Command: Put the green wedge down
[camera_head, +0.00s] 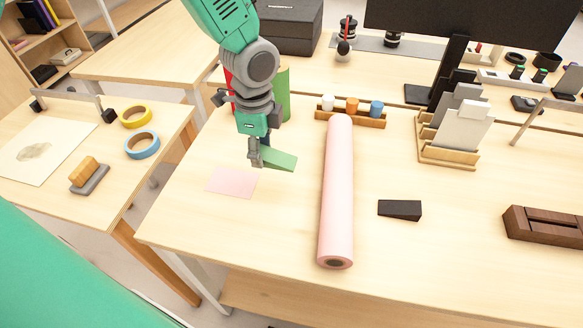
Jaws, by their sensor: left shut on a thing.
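The green wedge (280,160) is a small green piece at the tip of my left gripper (258,155). My left gripper is shut on its left end, above the table (250,240). I cannot tell whether the wedge touches the tabletop. A flat pink sheet (231,182) lies on the table just left of and below the wedge. A black wedge (399,209) lies on the table to the right. My right gripper is not in view.
A long pink roll (338,190) lies right of the wedge. A wooden holder with small jars (351,117) stands behind it. A green cylinder (282,95) stands behind my left gripper. A card rack (447,150) and dark wooden block (545,226) are at right. The front table area is clear.

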